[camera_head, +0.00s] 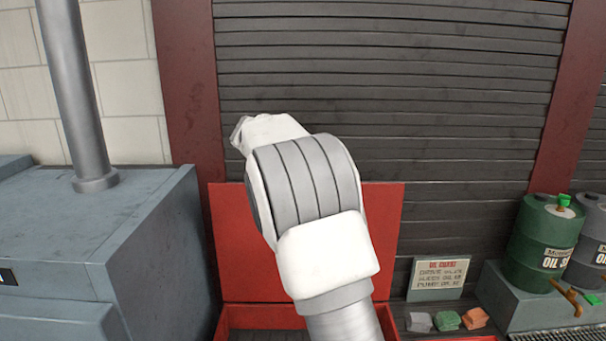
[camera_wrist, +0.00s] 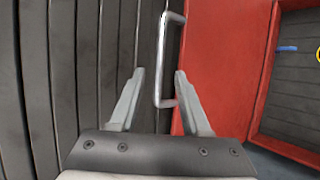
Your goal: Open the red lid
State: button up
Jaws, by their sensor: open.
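The red lid (camera_head: 385,225) stands raised at the back of the red box (camera_head: 262,317), in front of the dark shutter. My arm covers the lid's middle. In the wrist view the lid (camera_wrist: 226,60) is right of its metal bar handle (camera_wrist: 160,50). My gripper (camera_wrist: 159,76) is open, with the lower part of the handle between its two fingers. The handle looks close to the right finger; I cannot tell whether they touch. In the head view my gripper is hidden behind my arm.
A grey-blue cabinet (camera_head: 150,235) with a pipe (camera_head: 75,95) stands at the left. Right of the box are a sign (camera_head: 438,279), several small coloured blocks (camera_head: 447,320) and a green oil drum (camera_head: 543,242). A blue item (camera_wrist: 287,49) lies inside the box.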

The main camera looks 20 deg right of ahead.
jog(key=b+v, duration=0.2)
jog(key=v, duration=0.9)
jog(key=s+d+f+m+g+y+b, duration=0.1)
jog(key=s+f+m+y, duration=0.15)
jog(key=s, duration=0.75)
jog(key=s+d+f+m+g+y+b, duration=0.1)
jog(key=s+f+m+y, duration=0.15)
jog(key=s, duration=0.65)
jog(key=s+a+f+m+y, duration=0.1)
jog(key=s+a+f+m, duration=0.2)
jog(key=s+f, duration=0.3)
jog(key=s+a+f+m+y+b, duration=0.1)
jog(key=s+f+m, duration=0.3)
jog(key=s, duration=1)
notch_tip(320, 180, down, 3)
jog(key=shift+s+a+f+g+y, duration=0.15)
jog(key=shift+s+a+g+y, duration=0.2)
jog(key=shift+a+y, duration=0.4)
